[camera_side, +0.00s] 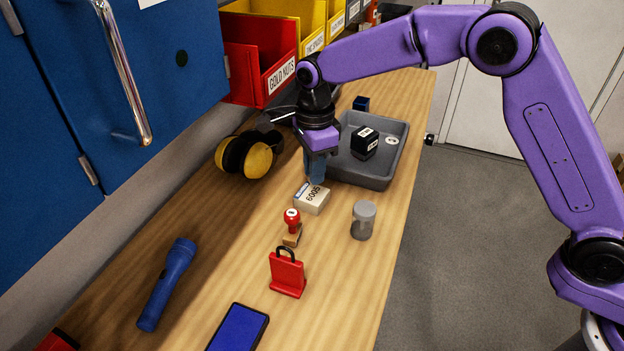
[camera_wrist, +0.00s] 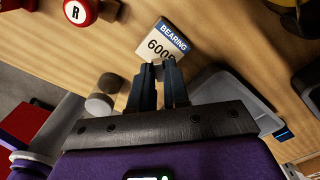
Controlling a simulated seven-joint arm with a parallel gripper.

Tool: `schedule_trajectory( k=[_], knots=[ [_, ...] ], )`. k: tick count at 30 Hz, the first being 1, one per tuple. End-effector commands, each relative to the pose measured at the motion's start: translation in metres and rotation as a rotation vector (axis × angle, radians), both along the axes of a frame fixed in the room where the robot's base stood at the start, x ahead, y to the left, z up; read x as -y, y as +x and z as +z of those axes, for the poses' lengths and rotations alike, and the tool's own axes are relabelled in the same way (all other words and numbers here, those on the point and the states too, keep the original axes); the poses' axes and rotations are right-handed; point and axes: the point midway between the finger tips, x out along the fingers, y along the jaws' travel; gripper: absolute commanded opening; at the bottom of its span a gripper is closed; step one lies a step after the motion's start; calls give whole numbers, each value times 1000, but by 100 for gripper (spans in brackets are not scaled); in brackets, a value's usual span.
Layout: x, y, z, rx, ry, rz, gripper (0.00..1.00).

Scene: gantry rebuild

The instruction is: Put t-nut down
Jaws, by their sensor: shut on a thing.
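My gripper (camera_side: 316,180) points down over the wooden bench, between the grey tray and the bearing box. In the wrist view its two dark fingers (camera_wrist: 160,70) are close together, with a narrow gap between them. Whether the fingertips touch the bench is unclear.
The grey tray (camera_side: 400,150) holds a black labelled box (camera_side: 364,142) and a small white item.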

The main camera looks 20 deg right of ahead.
Motion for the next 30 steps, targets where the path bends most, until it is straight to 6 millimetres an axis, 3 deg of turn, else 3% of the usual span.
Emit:
schedule_trajectory(
  k=[5,11,23,24,26,30],
  knots=[
    [-3,6,-10,-1,-1,0,0],
    [-3,5,-36,-1,0,0,0],
    [-3,5,-40,1,1,0,0],
    [-3,5,-40,2,1,0,26],
    [-3,5,-40,2,1,0,41],
    [-3,5,-40,1,1,0,41]
  ],
)
